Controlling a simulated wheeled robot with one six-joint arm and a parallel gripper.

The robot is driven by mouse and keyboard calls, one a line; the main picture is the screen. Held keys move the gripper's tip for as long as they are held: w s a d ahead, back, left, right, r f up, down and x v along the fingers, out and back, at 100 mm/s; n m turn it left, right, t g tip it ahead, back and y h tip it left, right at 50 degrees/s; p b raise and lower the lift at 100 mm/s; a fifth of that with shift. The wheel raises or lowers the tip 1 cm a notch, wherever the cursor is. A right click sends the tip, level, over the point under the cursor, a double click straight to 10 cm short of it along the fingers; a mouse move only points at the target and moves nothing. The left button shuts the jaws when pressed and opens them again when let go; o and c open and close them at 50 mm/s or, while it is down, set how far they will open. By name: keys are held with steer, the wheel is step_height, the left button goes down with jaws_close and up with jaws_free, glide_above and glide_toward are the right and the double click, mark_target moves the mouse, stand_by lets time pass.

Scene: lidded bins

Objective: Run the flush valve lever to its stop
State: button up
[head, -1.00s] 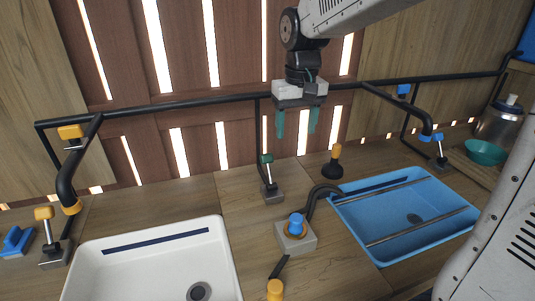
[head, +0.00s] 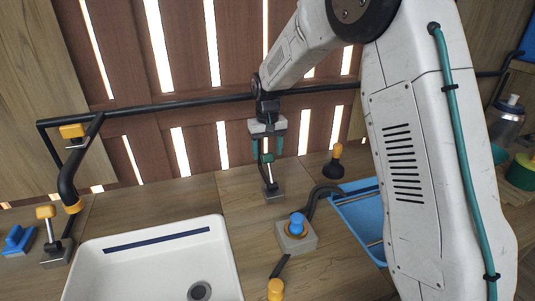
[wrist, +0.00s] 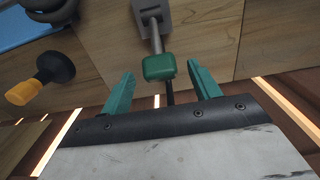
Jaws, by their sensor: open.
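A lever with a green knob (head: 266,158) and a metal shaft stands on a grey base (head: 274,195) on the wooden counter between the two basins. My gripper (head: 267,148) is open, its teal fingers pointing down around the top of this lever. In the wrist view the green knob (wrist: 160,67) lies between the open fingertips (wrist: 160,73), with a visible gap on each side. The lever leans slightly. Another lever with a yellow knob (head: 46,212) stands at far left. No label shows which one is the flush valve.
A white basin (head: 150,227) is at left and a blue basin (head: 345,204) is partly hidden by my arm. A dark pipe (head: 190,103) runs behind the lever. A blue knob on a grey block (head: 297,225) and a yellow-topped black plunger-like piece (head: 335,160) stand nearby.

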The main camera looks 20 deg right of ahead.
steer(key=shift+f, duration=0.8)
steer(key=c, duration=1)
steer(key=shift+r, duration=0.1)
